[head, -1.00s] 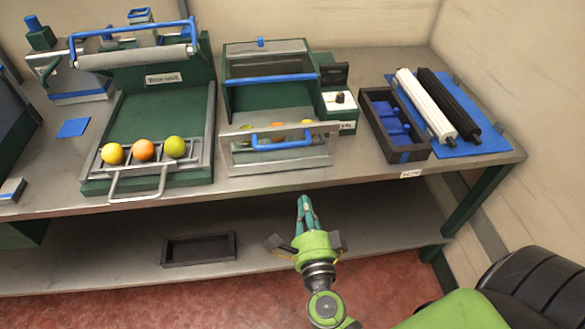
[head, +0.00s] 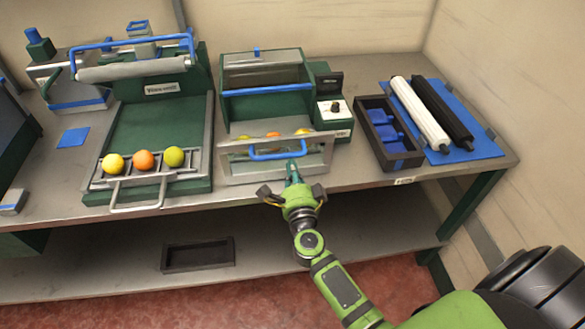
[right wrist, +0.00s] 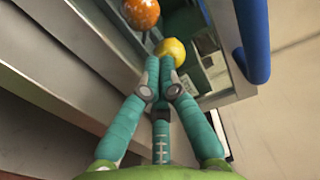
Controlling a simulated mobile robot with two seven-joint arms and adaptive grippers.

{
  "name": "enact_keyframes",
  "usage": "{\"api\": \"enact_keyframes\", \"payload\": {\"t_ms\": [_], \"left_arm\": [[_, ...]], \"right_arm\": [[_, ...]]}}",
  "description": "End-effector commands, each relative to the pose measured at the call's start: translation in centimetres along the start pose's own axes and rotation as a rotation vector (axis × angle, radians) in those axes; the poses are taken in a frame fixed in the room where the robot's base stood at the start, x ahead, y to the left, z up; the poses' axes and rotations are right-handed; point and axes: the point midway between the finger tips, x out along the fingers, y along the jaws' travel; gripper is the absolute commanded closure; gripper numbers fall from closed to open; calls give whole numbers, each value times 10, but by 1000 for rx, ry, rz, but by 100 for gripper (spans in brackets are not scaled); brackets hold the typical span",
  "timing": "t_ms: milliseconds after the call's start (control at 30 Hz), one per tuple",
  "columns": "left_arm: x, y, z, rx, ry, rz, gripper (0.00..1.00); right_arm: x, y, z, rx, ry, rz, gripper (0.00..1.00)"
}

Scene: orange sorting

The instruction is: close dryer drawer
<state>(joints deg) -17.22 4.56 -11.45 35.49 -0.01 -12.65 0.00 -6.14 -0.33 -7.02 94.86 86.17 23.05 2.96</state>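The dryer (head: 262,105) is a dark green box with a clear, blue-edged upper lid. Its clear-fronted drawer (head: 236,168) with a blue bar handle (head: 279,150) is pulled out toward the table's front edge. Several yellow and orange fruits lie in it, partly hidden by the front and handle; an orange one (right wrist: 141,13) and a yellow one (right wrist: 172,50) show in the right wrist view. My right gripper (head: 292,166) is at the drawer front, just below the handle. Its fingers are together and empty; contact with the front is unclear. My left gripper is out of view.
Left of the dryer, a green press (head: 152,120) holds three fruits on a front rack (head: 130,182) with a metal handle. To the right are a dark tray (head: 375,104) and white and black rollers (head: 418,112). A dark tray (head: 198,256) lies on the lower shelf.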

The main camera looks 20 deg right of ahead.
Motion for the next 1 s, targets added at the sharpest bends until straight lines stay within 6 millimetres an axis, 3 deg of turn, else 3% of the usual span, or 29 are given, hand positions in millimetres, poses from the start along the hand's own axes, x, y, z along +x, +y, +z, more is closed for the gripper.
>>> {"api": "enact_keyframes", "payload": {"t_ms": [267,467,733,1000], "left_arm": [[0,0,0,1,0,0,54],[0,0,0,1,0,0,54],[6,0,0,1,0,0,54],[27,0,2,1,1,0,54]], "right_arm": [[1,0,0,0,0,0,100],[16,-1,0,1,2,-2,100],[73,-1,0,2,2,-5,100],[137,2,0,3,1,-3,100]]}}
